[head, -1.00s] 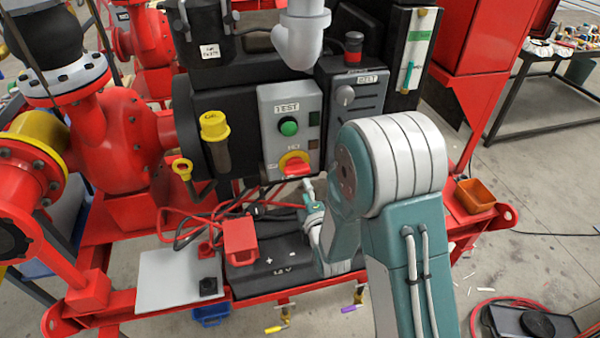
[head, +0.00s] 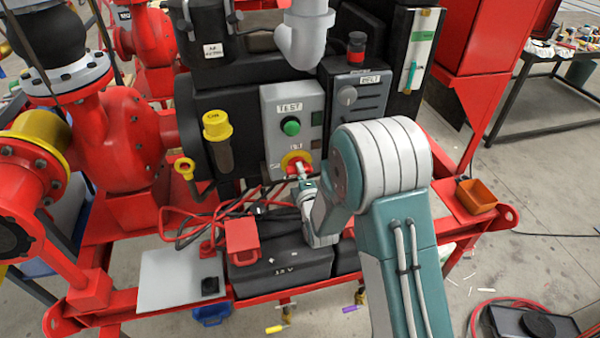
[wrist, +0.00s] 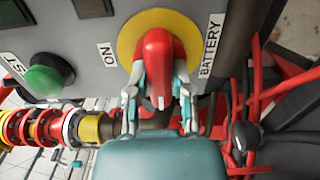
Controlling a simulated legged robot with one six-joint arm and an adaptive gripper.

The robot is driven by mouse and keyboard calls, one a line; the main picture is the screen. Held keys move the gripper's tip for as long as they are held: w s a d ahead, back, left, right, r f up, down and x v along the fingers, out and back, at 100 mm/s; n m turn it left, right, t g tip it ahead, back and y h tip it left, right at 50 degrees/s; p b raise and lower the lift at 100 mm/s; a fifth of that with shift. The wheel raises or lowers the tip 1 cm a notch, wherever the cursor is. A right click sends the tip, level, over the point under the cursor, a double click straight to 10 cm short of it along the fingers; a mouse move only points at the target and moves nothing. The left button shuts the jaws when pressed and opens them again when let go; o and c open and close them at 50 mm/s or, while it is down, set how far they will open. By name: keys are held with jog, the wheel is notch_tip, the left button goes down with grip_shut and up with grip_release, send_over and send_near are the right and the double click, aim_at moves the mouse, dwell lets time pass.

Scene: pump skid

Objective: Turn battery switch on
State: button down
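The battery switch is a red knob (wrist: 157,62) on a yellow round plate (wrist: 126,42), set in the grey panel. Its grip lies across the line between the ON label (wrist: 107,54) and the BATTERY label (wrist: 211,46). In the head view the knob (head: 298,168) is partly hidden by my gripper (head: 304,181). In the wrist view my gripper (wrist: 159,82) has one finger on each side of the knob, and both fingertips appear to press against it. The inner contact faces are hidden.
A green TEST button (head: 290,126) sits above the switch on the same panel. A black battery (head: 280,270), red cables (head: 180,212) and a red clamp box (head: 241,240) lie below. A yellow-capped filler (head: 216,126) stands to the left.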

jog(key=shift+f+m, duration=0.15)
jog(key=shift+m, duration=0.15)
jog(key=m, duration=0.5)
jog(key=shift+s+f+m, duration=0.1)
jog(key=shift+m, duration=0.2)
jog(key=m, duration=0.5)
jog(key=shift+m, duration=0.3)
jog(key=shift+f, duration=0.1)
dwell(0.3)
